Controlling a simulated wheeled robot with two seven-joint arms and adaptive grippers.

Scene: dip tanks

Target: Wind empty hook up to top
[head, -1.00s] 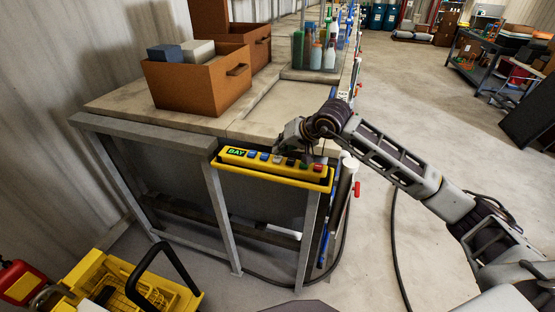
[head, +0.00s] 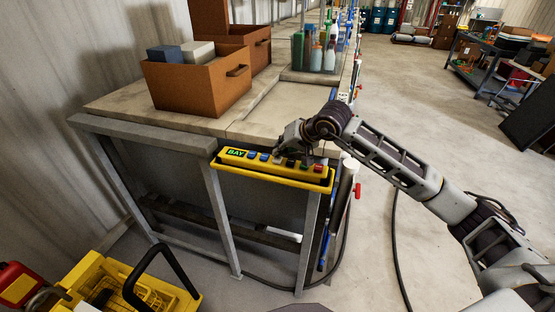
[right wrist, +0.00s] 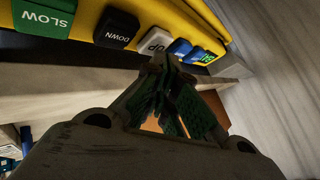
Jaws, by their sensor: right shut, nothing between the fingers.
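The yellow control box (head: 272,172) is fixed at the front end of the bench, with a green "BAY" label and a row of coloured buttons. In the right wrist view, the white UP button (right wrist: 155,41) lies between the black DOWN button (right wrist: 117,28) and the blue buttons (right wrist: 181,47). The green SLOW button (right wrist: 43,17) is at the upper left. My right gripper (right wrist: 168,62) is shut and empty, with its fingertips at the UP button. I cannot tell whether they press it. My left gripper and the hook are not in view.
Brown bins (head: 200,88) and a tray of bottles (head: 318,70) stand on the bench. A yellow bucket-like cart (head: 125,285) and a red extinguisher (head: 18,284) are at lower left. A black cable runs across the floor, which is open to the right.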

